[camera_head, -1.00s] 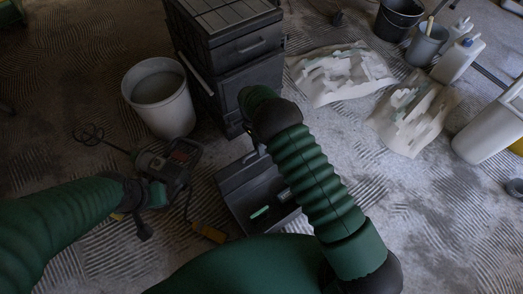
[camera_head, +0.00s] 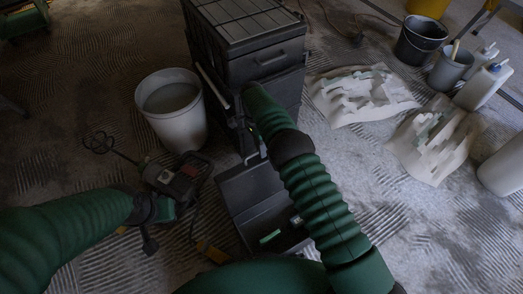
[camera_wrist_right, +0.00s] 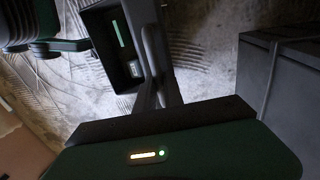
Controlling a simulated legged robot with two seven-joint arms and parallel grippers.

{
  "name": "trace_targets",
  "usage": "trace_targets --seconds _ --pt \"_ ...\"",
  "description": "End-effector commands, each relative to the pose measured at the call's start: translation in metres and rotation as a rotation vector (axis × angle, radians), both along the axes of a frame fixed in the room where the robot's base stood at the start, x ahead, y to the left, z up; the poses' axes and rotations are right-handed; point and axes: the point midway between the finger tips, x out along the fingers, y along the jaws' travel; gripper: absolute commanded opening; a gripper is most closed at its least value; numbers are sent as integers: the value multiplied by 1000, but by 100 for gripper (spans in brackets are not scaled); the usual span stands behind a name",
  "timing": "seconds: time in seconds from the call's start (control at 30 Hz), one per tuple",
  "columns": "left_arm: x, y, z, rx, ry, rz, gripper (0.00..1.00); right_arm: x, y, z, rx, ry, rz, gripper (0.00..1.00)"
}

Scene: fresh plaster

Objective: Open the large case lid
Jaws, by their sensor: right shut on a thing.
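The large dark case (camera_head: 280,92) stands at the top middle of the head view, with its ribbed lid (camera_head: 245,18) lying flat and closed on top. My right gripper (camera_head: 245,130) is at the case's front, low and partly hidden by my own forearm. In the right wrist view my right gripper (camera_wrist_right: 158,92) is shut around a dark bar (camera_wrist_right: 153,50), between the case's side (camera_wrist_right: 285,90) and a small open box. What the bar belongs to is unclear. My left gripper (camera_head: 150,222) is beside the mixer drill; its fingers are too dark to read.
The small open box (camera_head: 250,190) stands in front of the case; it also shows in the wrist view (camera_wrist_right: 118,45). The mixer drill (camera_head: 178,178) lies on the floor left of it. A white bucket (camera_head: 175,115) stands left of the case. Plaster bags (camera_head: 360,95), buckets and jugs are right.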

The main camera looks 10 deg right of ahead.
Motion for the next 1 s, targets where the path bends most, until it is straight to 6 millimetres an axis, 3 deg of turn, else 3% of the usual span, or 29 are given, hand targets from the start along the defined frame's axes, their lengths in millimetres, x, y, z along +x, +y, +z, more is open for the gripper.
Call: trace_targets --seconds 0.17,0.2,0.27,0.73,0.87,1.0 --pt "0 0 -1 0 0 0 0 7 5 0 12 -25 3 0" --pt "0 0 -1 0 0 0 0 7 5 0 12 -26 3 16" --pt "0 0 -1 0 0 0 0 7 5 0 12 -26 3 22" --pt "0 0 1 0 0 0 0 7 3 5 8 -28 2 22" --pt "0 0 8 0 0 0 0 11 5 23 8 -30 4 22" --pt "0 0 20 0 0 0 0 18 7 60 10 -33 5 22"
